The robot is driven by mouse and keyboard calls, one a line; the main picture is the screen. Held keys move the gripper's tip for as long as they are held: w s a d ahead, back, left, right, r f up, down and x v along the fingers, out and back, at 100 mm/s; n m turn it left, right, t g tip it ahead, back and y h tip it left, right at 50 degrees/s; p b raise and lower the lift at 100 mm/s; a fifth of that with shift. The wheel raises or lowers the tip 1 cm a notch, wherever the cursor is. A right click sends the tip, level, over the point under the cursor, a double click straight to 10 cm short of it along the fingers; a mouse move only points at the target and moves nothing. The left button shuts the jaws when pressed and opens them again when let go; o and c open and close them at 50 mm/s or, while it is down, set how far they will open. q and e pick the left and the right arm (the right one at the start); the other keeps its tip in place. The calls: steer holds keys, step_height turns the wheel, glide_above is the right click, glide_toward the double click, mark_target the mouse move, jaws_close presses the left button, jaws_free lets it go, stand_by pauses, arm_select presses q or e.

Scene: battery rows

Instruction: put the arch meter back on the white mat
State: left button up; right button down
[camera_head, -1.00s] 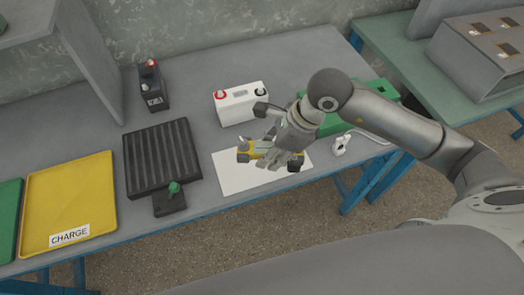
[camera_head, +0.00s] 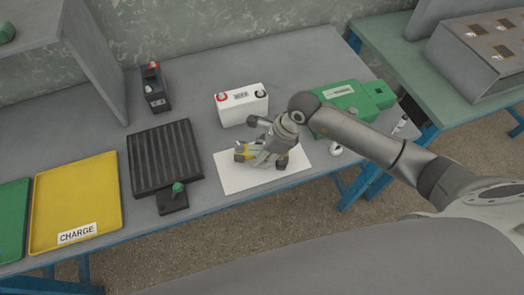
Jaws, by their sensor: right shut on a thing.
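The arch meter (camera_head: 241,150), a small yellow and grey device, is at the white mat (camera_head: 240,181), near the mat's upper middle. My right gripper (camera_head: 264,158) is shut on it from above and hides much of it. I cannot tell whether the meter touches the mat or is held just above it. The mat lies flat near the bench's front edge, and bare white shows in front of the meter. My left gripper is not in view.
A white battery (camera_head: 241,106) stands just behind the mat. A green unit (camera_head: 352,105) is at the right, partly behind my right arm. A black ribbed tray (camera_head: 164,158) and a small black block with a green knob (camera_head: 173,203) are left of the mat.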

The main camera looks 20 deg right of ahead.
steer(key=c, duration=1.4)
jaws_free()
steer(key=shift+f, duration=0.15)
steer(key=o, duration=0.4)
steer(key=shift+r, duration=0.35)
steer(key=b+v, duration=0.2)
steer(key=v, duration=0.9)
steer(key=shift+d+r, duration=0.25)
steer(key=shift+r, duration=0.05)
